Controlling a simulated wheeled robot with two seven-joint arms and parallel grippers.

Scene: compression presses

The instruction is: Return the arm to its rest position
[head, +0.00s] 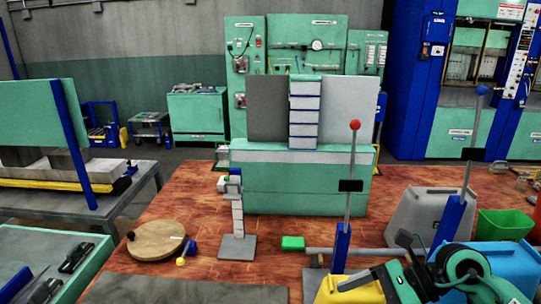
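My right arm comes in at the bottom right, with a round green and black joint. Its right gripper (380,262) is at the lower right, over a yellow container (345,291) and in front of a light blue bin (500,268). Its two dark fingers look spread apart, with nothing visible between them. My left arm and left gripper are not in view.
A red-knobbed lever (351,205) and a blue-knobbed lever (469,150) stand upright near my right arm. A grey bin (415,218) and green bin (505,224) are behind it. A round wooden board (155,240) lies left on the brown table (270,275).

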